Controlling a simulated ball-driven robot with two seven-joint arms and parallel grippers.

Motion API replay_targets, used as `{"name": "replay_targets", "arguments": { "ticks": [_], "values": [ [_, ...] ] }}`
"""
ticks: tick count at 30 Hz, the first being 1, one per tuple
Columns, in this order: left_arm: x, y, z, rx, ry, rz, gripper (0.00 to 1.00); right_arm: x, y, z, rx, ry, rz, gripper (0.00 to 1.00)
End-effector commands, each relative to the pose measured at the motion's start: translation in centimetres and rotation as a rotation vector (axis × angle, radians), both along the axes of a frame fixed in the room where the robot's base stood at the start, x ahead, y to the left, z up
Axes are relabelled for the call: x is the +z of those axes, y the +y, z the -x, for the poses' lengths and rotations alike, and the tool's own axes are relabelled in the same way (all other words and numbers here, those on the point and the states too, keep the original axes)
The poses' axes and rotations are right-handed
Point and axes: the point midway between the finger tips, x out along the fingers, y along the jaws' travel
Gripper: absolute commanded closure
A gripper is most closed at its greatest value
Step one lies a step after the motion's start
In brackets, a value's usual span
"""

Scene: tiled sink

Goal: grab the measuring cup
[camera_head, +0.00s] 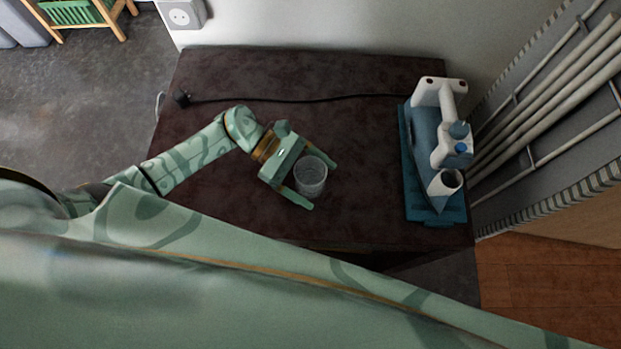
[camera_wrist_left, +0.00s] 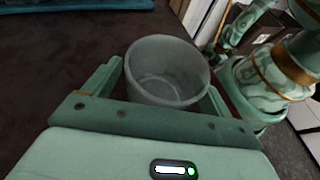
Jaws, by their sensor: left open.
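The measuring cup (camera_head: 311,176) is a clear, greyish cup standing upright on the dark tabletop, near the middle in the head view. My left gripper (camera_head: 322,186) is open, with one finger on each side of the cup. In the left wrist view the cup (camera_wrist_left: 166,72) sits between the two fingers of the left gripper (camera_wrist_left: 165,78), its round mouth facing the camera. Whether either finger touches the cup I cannot tell. My right gripper is not in view.
A white and blue iron (camera_head: 450,150) stands on a blue base (camera_head: 447,215) at the table's right side. Its black cord (camera_head: 300,99) runs along the back to a plug at the left. The dark tabletop (camera_head: 365,130) is clear between cup and iron. A white rack (camera_head: 545,95) stands at right.

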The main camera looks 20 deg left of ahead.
Motion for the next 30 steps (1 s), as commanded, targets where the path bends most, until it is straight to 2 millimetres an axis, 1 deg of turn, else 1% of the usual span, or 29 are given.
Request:
{"name": "replay_targets", "arguments": {
  "ticks": [3, 4, 5, 6, 8, 9, 10, 22, 26, 30],
  "values": [
    [0.0, 0.0, 0.0, 0.000, 0.000, 0.000, 0.16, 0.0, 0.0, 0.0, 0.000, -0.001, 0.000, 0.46],
    [0.0, 0.0, 0.0, 0.000, 0.000, 0.000, 0.19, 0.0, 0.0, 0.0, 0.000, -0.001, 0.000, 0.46],
    [0.0, 0.0, 0.0, 0.000, 0.000, 0.000, 0.27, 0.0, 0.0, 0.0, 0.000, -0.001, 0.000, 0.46],
    [0.0, 0.1, 0.0, 0.000, 0.000, 0.000, 0.38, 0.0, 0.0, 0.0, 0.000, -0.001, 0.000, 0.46],
    [0.0, 0.1, 0.0, 0.000, 0.000, 0.000, 0.55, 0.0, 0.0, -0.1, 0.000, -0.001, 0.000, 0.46],
    [0.0, 0.1, 0.0, 0.000, 0.000, 0.000, 0.66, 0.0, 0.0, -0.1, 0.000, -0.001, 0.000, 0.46],
    [0.0, 0.1, 0.0, 0.000, 0.000, 0.000, 0.69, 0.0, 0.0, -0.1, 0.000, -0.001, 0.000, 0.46],
    [0.3, 0.1, -0.1, -0.001, -0.002, 0.001, 0.69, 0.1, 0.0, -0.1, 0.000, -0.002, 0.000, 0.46],
    [0.9, 0.1, -0.1, -0.001, -0.002, 0.000, 0.69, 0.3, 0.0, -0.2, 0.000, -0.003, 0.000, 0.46],
    [2.1, 0.1, 0.0, -0.002, -0.003, 0.001, 0.69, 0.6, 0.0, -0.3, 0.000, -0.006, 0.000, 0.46]
  ]
}}
